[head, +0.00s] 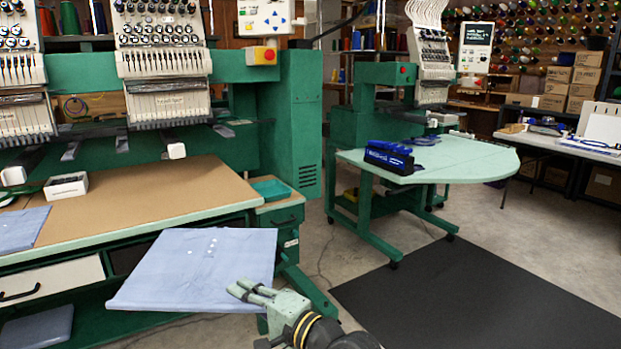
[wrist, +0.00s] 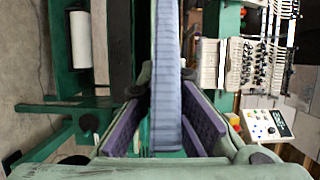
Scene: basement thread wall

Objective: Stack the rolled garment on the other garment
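A light blue garment (head: 195,268) with small white spots hangs in the air in front of the table's front edge, looking flat and folded rather than rolled. My gripper (head: 252,291) is shut on its right front edge. In the wrist view the garment (wrist: 166,80) shows edge-on as a narrow strip between the two purple finger pads. Another light blue garment (head: 20,229) lies on the brown tabletop at the far left, cut off by the picture's edge.
The brown tabletop (head: 165,195) is mostly clear; a small white box (head: 66,187) stands toward its back left. A teal tray (head: 271,190) is at its right end. Green embroidery machines (head: 290,120) rise behind. A folded blue item (head: 38,327) lies on a lower shelf.

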